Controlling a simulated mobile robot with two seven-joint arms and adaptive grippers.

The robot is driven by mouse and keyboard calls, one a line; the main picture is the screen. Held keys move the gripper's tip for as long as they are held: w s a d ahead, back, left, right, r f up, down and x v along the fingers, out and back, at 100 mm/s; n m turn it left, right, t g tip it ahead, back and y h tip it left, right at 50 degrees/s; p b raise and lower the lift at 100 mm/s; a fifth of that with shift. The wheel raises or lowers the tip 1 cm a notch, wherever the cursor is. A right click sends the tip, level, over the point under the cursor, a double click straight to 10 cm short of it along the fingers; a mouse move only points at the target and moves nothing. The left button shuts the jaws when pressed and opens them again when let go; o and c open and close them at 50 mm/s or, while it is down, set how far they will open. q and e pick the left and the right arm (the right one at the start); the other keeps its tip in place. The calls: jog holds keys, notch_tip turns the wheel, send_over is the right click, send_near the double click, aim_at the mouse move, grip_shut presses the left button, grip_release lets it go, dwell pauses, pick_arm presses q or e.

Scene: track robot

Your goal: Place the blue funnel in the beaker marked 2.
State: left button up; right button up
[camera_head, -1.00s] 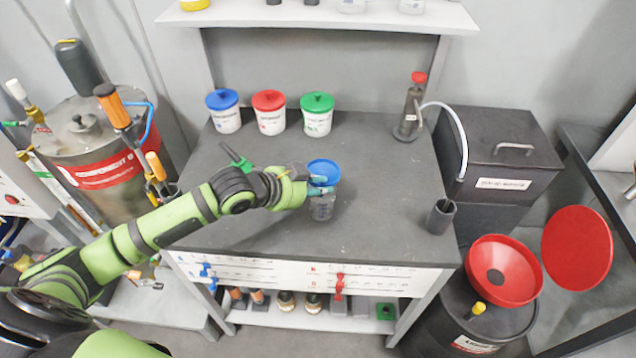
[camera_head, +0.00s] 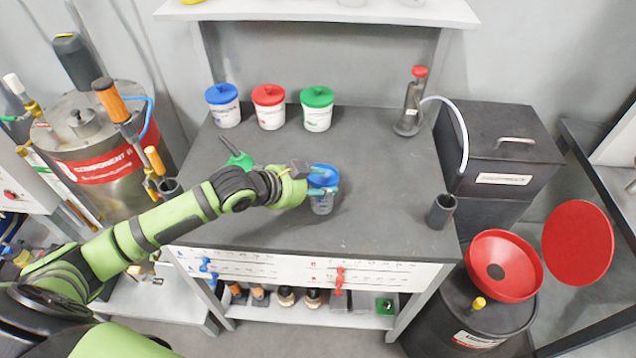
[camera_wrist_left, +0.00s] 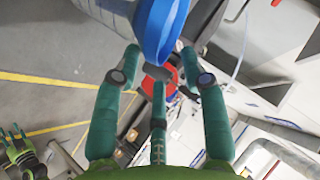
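The blue funnel (camera_head: 322,180) is at the mouth of a clear beaker (camera_head: 322,204) on the dark table. It looks seated there, but its spout is hard to make out. The beaker's number cannot be read. My left gripper (camera_head: 324,179) has its teal fingers spread on either side of the funnel. In the left wrist view the funnel (camera_wrist_left: 160,32) is just beyond the spread fingertips (camera_wrist_left: 160,60), with the clear beaker (camera_wrist_left: 112,8) beside it. A green-and-black hand with teal fingers, apparently my right gripper (camera_wrist_left: 20,150), is at the lower left; its opening is unclear.
Blue-lidded (camera_head: 223,107), red-lidded (camera_head: 270,108) and green-lidded (camera_head: 317,109) tubs stand at the back. A green object (camera_head: 240,160) lies left of my left wrist. A dark cup (camera_head: 441,212) and red-capped bottle (camera_head: 411,105) stand right. The table's middle right is clear.

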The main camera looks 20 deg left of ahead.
pick_arm(q)
jog(key=shift+r, duration=0.1)
jog(key=b+v, duration=0.2)
jog(key=v, duration=1)
jog(key=shift+r, duration=0.45)
